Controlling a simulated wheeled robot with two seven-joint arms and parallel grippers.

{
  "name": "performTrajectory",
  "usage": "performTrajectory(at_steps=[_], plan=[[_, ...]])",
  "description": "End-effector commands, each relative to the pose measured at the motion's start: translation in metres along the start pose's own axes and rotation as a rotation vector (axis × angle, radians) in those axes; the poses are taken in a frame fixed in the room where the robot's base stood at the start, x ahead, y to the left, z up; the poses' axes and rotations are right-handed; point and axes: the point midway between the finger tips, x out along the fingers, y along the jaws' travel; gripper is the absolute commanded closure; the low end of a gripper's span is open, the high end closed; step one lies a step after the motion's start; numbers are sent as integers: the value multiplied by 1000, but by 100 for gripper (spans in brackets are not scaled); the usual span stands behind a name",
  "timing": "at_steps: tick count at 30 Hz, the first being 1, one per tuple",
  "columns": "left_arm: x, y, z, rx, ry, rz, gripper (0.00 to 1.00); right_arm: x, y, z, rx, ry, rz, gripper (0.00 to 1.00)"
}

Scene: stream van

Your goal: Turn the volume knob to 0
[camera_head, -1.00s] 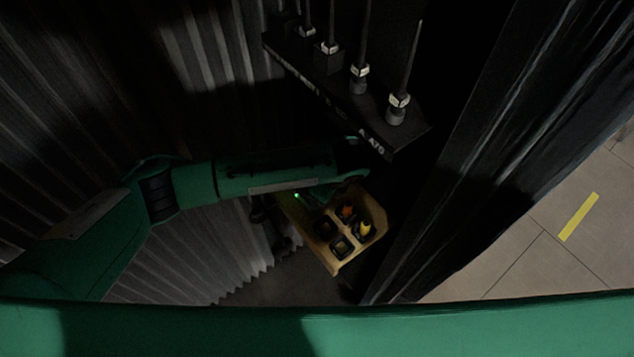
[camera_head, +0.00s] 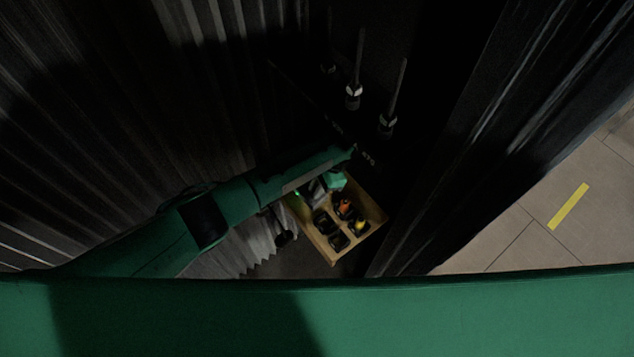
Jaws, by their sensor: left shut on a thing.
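A tan wooden control box (camera_head: 372,226) stands low in the dark corner. Several square black controls are on its face; one carries an orange top (camera_head: 345,208) and one a yellow top (camera_head: 360,225). A small green light glows at its left side. My left gripper (camera_head: 322,188) is over the box's upper part, above the black controls. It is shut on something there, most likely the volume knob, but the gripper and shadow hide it. I cannot read the knob's setting. My right gripper is out of view.
A dark rack with several upright antennas (camera_head: 354,95) stands just behind the box, close to my left arm. Corrugated dark walling is at left and a black curtain (camera_head: 480,140) at right. Beyond it is tiled floor with a yellow strip (camera_head: 567,206).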

Motion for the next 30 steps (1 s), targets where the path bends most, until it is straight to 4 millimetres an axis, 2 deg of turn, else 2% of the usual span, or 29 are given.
performTrajectory(at_steps=[3,15,30], plan=[[-3,0,1,-101,0,47,100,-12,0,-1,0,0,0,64],[-1,-1,0,-341,0,144,100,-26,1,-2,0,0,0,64],[0,-2,0,-354,2,146,100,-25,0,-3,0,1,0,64]])
